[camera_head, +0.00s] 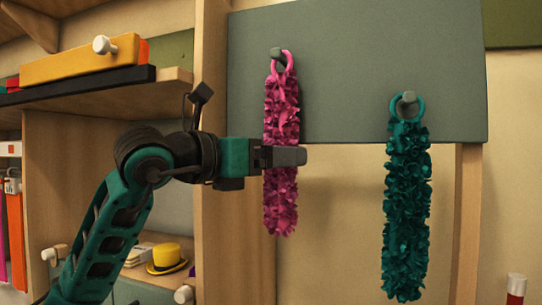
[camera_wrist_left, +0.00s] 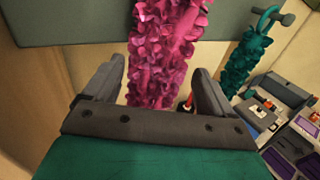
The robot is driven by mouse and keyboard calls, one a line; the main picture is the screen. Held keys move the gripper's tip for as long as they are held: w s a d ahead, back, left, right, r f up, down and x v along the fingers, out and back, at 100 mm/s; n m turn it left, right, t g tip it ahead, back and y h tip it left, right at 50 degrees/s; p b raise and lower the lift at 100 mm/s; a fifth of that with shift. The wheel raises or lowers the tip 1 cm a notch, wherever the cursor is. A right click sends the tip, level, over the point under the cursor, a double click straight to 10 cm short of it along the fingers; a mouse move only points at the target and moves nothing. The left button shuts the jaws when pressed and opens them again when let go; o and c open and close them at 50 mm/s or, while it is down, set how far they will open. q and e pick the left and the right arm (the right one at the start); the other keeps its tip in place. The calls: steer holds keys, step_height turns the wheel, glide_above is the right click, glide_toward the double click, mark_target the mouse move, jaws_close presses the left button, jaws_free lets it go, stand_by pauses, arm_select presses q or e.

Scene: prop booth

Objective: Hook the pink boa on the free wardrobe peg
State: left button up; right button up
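The pink boa (camera_head: 281,205) hangs straight down on the green-grey board, its ring at the left peg (camera_head: 277,54). The ring looks looped over that peg, which partly covers it. My left gripper (camera_head: 284,156) is level with the boa's middle, one finger passing in front of it. In the left wrist view the pink boa (camera_wrist_left: 160,50) hangs between the spread fingers of my left gripper (camera_wrist_left: 160,66), with a gap at the right finger. A teal boa (camera_head: 406,215) hangs by its ring from the right peg (camera_head: 409,98). My right gripper is in neither view.
The green-grey board (camera_head: 345,70) has wooden posts at both sides. A shelf at the left holds a yellow-orange box (camera_head: 80,62) with a white knob. A yellow hat (camera_head: 167,258) sits on a lower shelf. Purple trays (camera_wrist_left: 286,141) lie low at the right in the wrist view.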

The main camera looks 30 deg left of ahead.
arm_select(q)
steer(key=b+v, duration=0.4)
steer(key=v, duration=0.9)
steer(key=shift+r, duration=0.1)
